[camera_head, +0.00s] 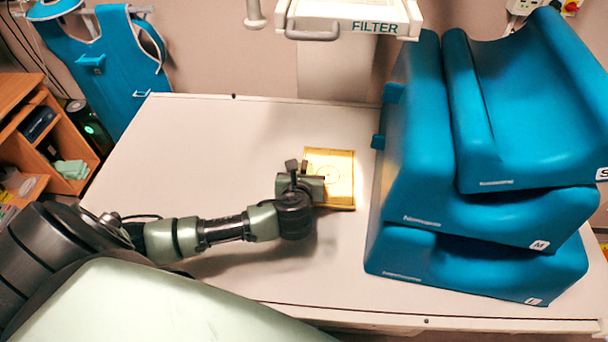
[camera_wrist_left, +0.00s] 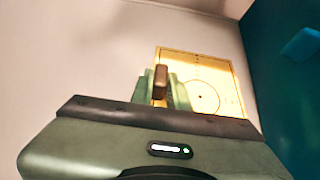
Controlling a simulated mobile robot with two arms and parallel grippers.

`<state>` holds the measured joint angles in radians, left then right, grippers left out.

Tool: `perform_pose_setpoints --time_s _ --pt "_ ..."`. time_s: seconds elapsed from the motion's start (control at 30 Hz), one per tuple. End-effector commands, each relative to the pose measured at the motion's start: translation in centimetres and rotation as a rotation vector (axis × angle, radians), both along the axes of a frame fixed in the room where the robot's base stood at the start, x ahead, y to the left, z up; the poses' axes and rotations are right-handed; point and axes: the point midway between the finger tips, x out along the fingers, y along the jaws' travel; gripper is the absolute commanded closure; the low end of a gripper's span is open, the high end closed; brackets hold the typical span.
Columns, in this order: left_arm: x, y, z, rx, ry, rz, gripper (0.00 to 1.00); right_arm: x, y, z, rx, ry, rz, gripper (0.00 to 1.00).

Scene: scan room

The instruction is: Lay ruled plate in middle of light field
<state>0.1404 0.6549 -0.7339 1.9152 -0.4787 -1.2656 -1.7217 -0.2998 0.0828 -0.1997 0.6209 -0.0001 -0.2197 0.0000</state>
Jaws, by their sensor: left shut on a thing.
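The ruled plate (camera_head: 340,181) is a thin square of yellow, brass-like colour with a dark circle and fine lines on it. It appears flat at the table top, left of the blue cushions. My left gripper (camera_head: 297,170) is at its left edge and shut on it, covering part of that side. In the left wrist view the plate (camera_wrist_left: 218,92) shows its circle and centre dot beyond my left gripper (camera_wrist_left: 162,88). I cannot make out the border of the light field apart from the plate. My right gripper is not in view.
A pale table (camera_head: 230,125) is clear to the left of and behind the plate. Stacked blue cushions (camera_head: 420,140) stand close on the right. A white housing marked FILTER (camera_head: 350,14) hangs over the far edge. A blue apron (camera_head: 110,60) and wooden shelves (camera_head: 55,130) are at left.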

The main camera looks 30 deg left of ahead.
Motion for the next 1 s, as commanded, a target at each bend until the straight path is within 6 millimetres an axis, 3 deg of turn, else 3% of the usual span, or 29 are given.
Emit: perform_pose_setpoints --time_s 0.13,0.4,0.43,0.5,0.83,1.0 --pt "0.0 0.0 -2.0 0.000 0.000 0.001 1.00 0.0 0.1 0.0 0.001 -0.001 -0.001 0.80" --pt "0.0 0.0 -2.4 0.000 -0.002 0.000 1.00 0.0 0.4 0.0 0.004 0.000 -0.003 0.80" --pt "0.0 0.0 -2.5 0.000 0.001 0.000 0.76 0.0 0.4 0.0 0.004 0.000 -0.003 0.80" --pt "0.0 0.0 -2.5 0.000 0.001 0.000 0.62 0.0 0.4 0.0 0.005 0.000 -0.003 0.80" --pt "-0.2 -0.1 -2.4 0.000 0.001 0.000 0.62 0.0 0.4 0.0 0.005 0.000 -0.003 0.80" --pt "-1.7 -0.9 -1.5 -0.002 0.000 -0.001 0.62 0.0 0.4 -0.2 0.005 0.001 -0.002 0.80"
